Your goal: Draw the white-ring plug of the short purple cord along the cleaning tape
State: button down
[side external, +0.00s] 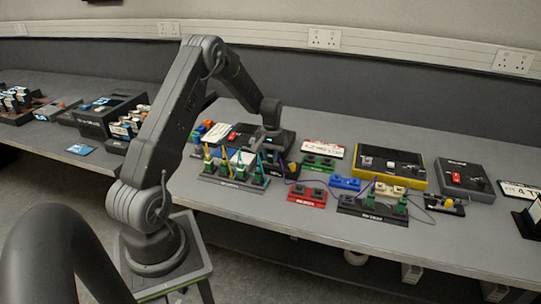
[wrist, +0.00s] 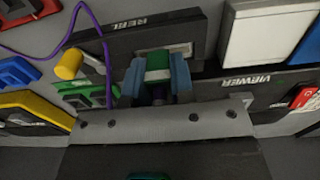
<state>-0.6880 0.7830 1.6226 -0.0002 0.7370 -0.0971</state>
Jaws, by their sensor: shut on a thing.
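In the wrist view, my gripper (wrist: 157,78) is shut on a green plug (wrist: 158,58) with a white ring (wrist: 158,75). The plug lies between the two blue-grey fingertips, its green end over the near edge of a pale strip (wrist: 181,49). That strip sits in a black block labelled REEL (wrist: 115,39). Whether the plug touches the strip, I cannot tell. A purple cord (wrist: 104,45) loops left of the gripper, past a yellow knob-like piece (wrist: 68,64). In the side view, my gripper (side external: 270,143) is low among the devices, and the plug is hidden.
A black block labelled VIEWER (wrist: 250,82) is close right of the gripper, with a white panel (wrist: 257,32) above it. A rack of coloured plugs (side external: 234,180) stands in front of the arm's end. A yellow-edged box (side external: 390,168) is farther right. The bench's front strip is clear.

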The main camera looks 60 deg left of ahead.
jog(key=shift+w+d+f, duration=0.1)
jog(key=shift+w+d, duration=0.4)
jog(key=shift+d, duration=0.05)
dwell(1.0)
jog(key=shift+r, duration=2.85)
